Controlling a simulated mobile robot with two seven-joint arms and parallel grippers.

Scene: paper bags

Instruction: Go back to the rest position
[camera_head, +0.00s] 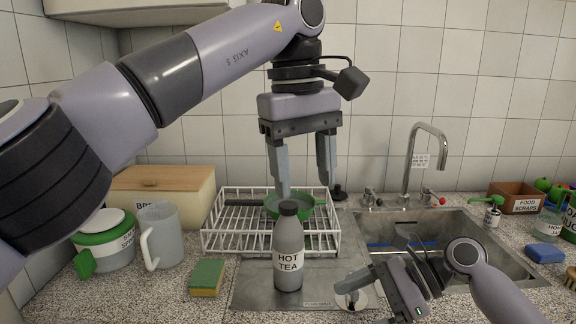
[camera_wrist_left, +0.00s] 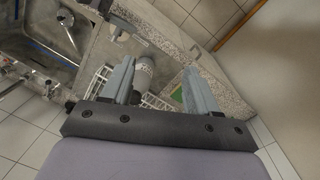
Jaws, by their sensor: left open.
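My left gripper (camera_head: 304,187) hangs pointing down above the white wire dish rack (camera_head: 225,247), its two fingers apart with nothing between them. In the left wrist view its fingers (camera_wrist_left: 157,80) are also apart and empty. My right gripper (camera_head: 362,300) is low at the front, right of the grey hot tea bottle (camera_head: 289,262). Its fingers look spread, and the lower one is partly cut off by the frame edge. The bottle stands upright on the metal drainboard (camera_head: 255,290), in front of the rack.
A wooden-lidded bread box (camera_head: 190,190), a clear jug (camera_head: 163,236), a green-and-white container (camera_head: 108,246) and a sponge (camera_head: 207,276) are at left. The sink (camera_head: 470,232) with its tall faucet (camera_head: 411,160) is at right. A food scraps box (camera_head: 516,197) stands beyond it.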

